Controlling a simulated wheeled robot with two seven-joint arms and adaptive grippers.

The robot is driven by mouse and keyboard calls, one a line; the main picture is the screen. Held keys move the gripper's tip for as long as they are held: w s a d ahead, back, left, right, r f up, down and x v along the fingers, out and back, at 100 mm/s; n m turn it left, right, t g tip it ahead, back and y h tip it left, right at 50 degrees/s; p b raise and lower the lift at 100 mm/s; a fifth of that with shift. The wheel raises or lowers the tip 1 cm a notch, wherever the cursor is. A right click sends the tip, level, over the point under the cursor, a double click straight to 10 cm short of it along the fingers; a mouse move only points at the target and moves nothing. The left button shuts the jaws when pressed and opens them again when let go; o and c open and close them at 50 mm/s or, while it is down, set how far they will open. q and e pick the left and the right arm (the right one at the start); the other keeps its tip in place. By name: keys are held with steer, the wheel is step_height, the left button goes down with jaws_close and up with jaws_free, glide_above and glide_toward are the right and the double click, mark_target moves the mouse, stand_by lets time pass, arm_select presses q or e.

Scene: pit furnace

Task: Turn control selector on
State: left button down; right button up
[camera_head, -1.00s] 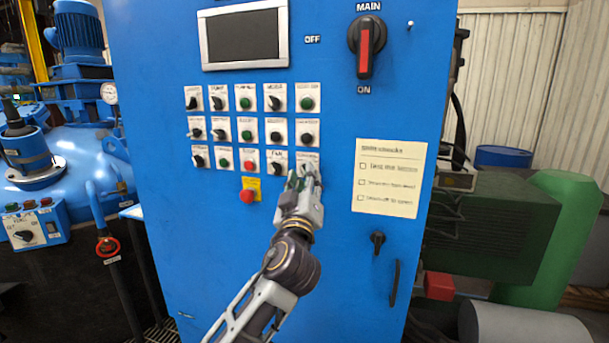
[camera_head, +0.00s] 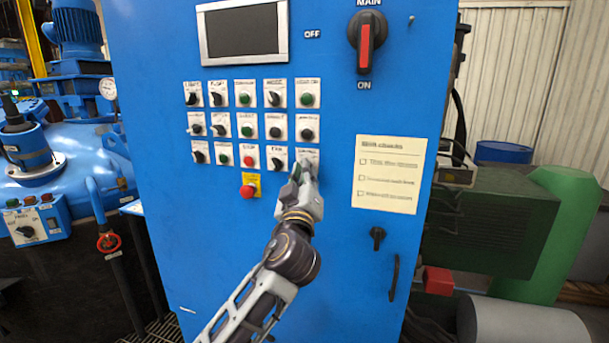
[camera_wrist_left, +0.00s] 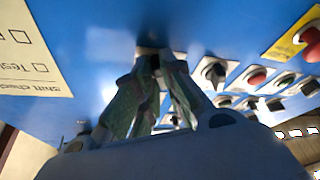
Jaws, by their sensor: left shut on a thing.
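The control selector (camera_head: 309,155) is at the right end of the bottom row on the blue cabinet. Only its white label plate shows in the head view; my fingers cover its knob. My left gripper (camera_head: 304,172) reaches up to it from below and is shut on it. In the left wrist view the fingertips of my left gripper (camera_wrist_left: 152,66) meet at the small dark knob of the selector (camera_wrist_left: 148,52) against the panel. Which way the knob points is hidden. My right gripper is not in view.
The FAN selector (camera_head: 277,157) sits just left of the gripper. The red emergency button (camera_head: 247,191) on its yellow plate is lower left. The main switch (camera_head: 366,45) is above right. A paper checklist (camera_head: 388,174) is to the right.

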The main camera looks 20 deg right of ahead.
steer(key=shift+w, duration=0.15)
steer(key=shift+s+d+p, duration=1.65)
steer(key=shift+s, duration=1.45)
arm_select(q)
steer(key=m+g+h+p, duration=0.1)
steer(key=m+h, duration=0.1)
steer(key=m, duration=0.4)
steer(key=m+g+h+p, duration=0.2)
steer(key=m+h, duration=0.1)
steer(key=m, duration=0.2)
steer(key=m+g+h+p, duration=0.1)
steer(key=m+g+h, duration=0.1)
steer(key=m, duration=0.4)
steer(key=shift+w+a+m+p, duration=0.25)
steer(key=shift+a+m+p, duration=0.05)
steer(key=shift+a+p, duration=0.1)
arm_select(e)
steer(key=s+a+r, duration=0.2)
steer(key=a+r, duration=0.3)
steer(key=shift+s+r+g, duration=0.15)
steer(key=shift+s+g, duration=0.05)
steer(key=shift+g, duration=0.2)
